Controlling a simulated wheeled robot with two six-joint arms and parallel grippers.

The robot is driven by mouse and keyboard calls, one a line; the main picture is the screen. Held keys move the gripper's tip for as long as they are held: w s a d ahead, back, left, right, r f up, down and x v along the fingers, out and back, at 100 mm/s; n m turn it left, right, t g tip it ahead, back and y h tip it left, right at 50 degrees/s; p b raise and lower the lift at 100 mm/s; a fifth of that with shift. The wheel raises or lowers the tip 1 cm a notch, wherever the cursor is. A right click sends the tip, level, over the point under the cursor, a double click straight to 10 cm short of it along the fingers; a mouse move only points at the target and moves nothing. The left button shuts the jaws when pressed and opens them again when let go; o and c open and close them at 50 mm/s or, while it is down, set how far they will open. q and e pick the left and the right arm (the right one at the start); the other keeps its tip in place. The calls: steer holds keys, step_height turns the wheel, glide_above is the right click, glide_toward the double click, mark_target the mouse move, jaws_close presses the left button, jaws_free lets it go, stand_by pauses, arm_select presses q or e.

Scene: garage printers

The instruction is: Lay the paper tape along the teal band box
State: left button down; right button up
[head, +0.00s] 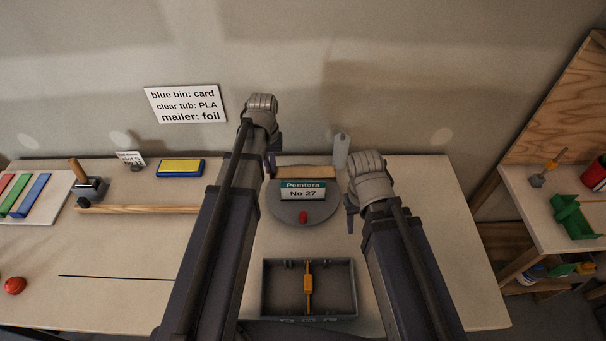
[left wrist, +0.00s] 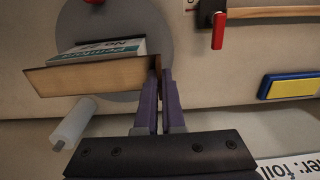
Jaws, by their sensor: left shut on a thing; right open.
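The teal band box (head: 303,193), white with a teal stripe and lettering, stands on a round grey disc (head: 285,212). A flat tan strip (head: 306,172), which I take to be the paper tape, is along the box's far side. It also shows in the left wrist view (left wrist: 90,76), with the box (left wrist: 112,48) partly hidden behind it. My left gripper (head: 272,167) is shut on one end of the strip; its fingers (left wrist: 158,88) show there in the wrist view. Whether strip and box touch is unclear. My right gripper (head: 351,210) is open and empty, right of the disc.
A grey tray (head: 335,287) with an orange divider stands in front of the disc. A white bottle (head: 341,151) is behind. A blue-yellow block (head: 180,168), wooden strip (head: 140,209) and thin dark rod (head: 115,277) lie left. The bench's right side is clear.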

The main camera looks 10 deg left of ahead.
arm_select(q)
steer(key=shift+f+b, duration=0.4)
stand_by(0.5)
steer(key=c, duration=1)
jaws_free()
steer(key=shift+o, duration=0.2)
steer(key=shift+r, duration=0.1)
step_height(320, 180, up, 8)
steer(key=p, duration=0.8)
steer(key=shift+f, duration=0.2)
